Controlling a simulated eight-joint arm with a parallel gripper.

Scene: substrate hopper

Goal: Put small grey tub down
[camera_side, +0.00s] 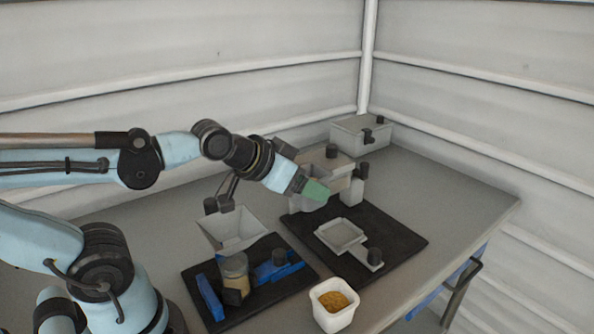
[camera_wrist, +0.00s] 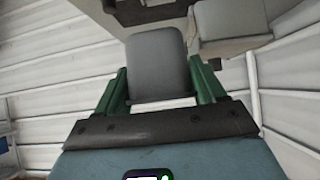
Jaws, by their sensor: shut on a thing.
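My gripper (camera_wrist: 158,92), with green fingers, is shut on the small grey tub (camera_wrist: 158,58). In the wrist view the tub sits between both fingers, one at each side of it. In the side view my gripper (camera_side: 314,190) is over the back part of the right black mat (camera_side: 400,238), in front of a grey apparatus. There I cannot clearly separate the tub from the grey parts behind the fingers. I cannot tell whether the tub touches anything below it.
A grey tray with a black knob (camera_side: 340,235) lies on the right mat. A white tub of orange grains (camera_side: 334,318) stands at the table's front. A jar (camera_side: 235,270) and blue parts (camera_side: 278,268) occupy the left mat, near a grey hopper (camera_side: 230,232). A grey box (camera_side: 358,133) stands behind.

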